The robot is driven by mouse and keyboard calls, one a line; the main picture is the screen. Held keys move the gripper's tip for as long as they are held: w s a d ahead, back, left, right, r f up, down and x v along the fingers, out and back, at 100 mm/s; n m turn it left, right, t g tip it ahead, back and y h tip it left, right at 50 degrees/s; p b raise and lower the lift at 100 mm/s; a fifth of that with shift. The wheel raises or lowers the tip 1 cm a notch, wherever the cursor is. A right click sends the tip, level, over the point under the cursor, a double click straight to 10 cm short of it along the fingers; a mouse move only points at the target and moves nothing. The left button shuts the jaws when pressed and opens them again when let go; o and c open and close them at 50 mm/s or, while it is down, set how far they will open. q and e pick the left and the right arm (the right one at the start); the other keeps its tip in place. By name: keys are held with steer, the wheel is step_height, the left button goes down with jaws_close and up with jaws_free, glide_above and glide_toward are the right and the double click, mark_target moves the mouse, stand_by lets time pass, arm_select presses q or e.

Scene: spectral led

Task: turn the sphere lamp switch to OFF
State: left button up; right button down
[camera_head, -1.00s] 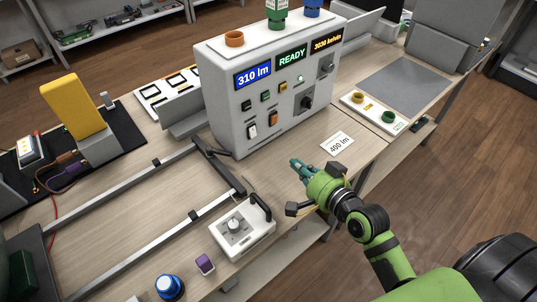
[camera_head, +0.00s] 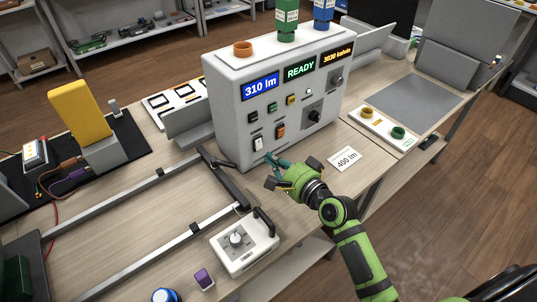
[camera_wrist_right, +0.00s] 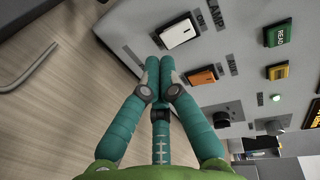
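The grey-white instrument box (camera_head: 224,100) stands on the bench, its front showing "310 lm", "READY" and "3030 kelvin". A white rocker switch (camera_head: 258,144) is low on its front; in the right wrist view this switch (camera_wrist_right: 178,33) sits by the labels "LAMP" and "ON". I cannot tell which way it is tipped. An orange rocker (camera_head: 280,131) is to its right. My right gripper (camera_head: 271,159) is in front of the box, just below the white rocker. In the right wrist view its fingertips (camera_wrist_right: 160,66) are together, empty, near both rockers. My left gripper is not in view.
A white dial box (camera_head: 246,246) with a black handle stands at the front of the bench. A "400 lm" card (camera_head: 345,159) lies right of my gripper. A metal rail frame (camera_head: 130,190) lies to the left. A white button panel (camera_head: 384,127) is farther right.

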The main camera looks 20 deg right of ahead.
steer(key=shift+x, duration=1.15)
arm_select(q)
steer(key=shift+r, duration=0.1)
